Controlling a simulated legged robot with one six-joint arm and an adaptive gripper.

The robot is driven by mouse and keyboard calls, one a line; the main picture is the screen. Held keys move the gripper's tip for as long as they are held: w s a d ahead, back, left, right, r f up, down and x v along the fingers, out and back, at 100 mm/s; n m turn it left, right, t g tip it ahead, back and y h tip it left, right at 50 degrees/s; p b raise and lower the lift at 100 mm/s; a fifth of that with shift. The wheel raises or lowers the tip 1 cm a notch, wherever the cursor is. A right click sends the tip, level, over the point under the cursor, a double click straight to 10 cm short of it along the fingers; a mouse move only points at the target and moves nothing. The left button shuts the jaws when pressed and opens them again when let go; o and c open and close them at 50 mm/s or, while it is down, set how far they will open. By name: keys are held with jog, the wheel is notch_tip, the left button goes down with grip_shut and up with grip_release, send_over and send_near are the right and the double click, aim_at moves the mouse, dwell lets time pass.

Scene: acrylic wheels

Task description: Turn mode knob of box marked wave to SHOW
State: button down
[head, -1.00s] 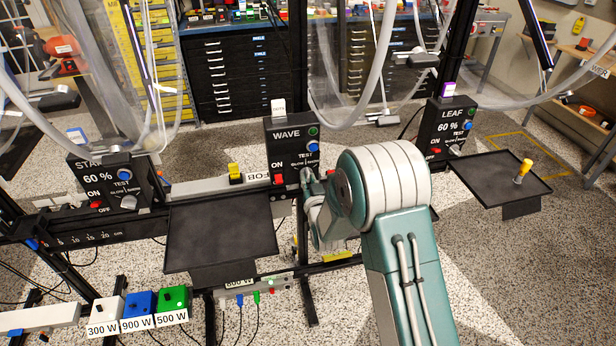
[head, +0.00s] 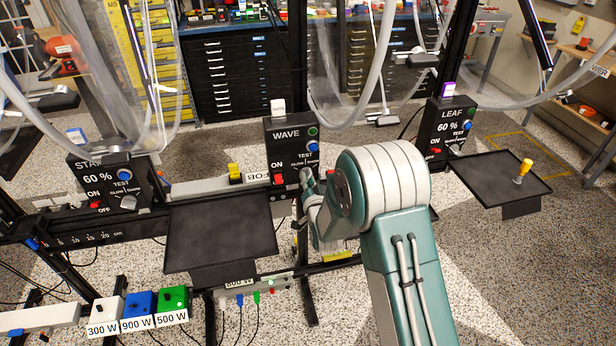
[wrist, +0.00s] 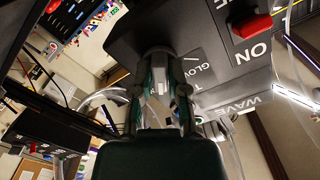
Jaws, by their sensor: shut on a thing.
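The black box marked WAVE (head: 283,152) stands on the rail at the middle of the head view. It has a green button, a blue TEST knob (head: 312,146) and a red ON switch (head: 278,178). In the wrist view the WAVE box (wrist: 215,60) appears turned over, with its red switch (wrist: 252,26) at upper right. My gripper (wrist: 160,82) is shut on the grey mode knob (wrist: 158,60), beside the GLOW lettering. The fingers hide much of the knob and part of its label, so I cannot read its setting.
A black tray (head: 222,226) is left of my arm, and another tray (head: 490,186) with a yellow-topped knob is at right. Boxes marked STAR (head: 115,185) and LEAF (head: 446,128) flank the WAVE box. Clear curved tubes hang above.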

jog(key=shift+a+r, duration=0.1)
jog(key=shift+a, duration=0.2)
jog(key=m, duration=0.4)
jog(key=shift+m, duration=0.7)
jog(key=c, duration=0.6)
grip_release()
jog(key=shift+o, duration=0.4)
jog(key=shift+a, duration=0.2)
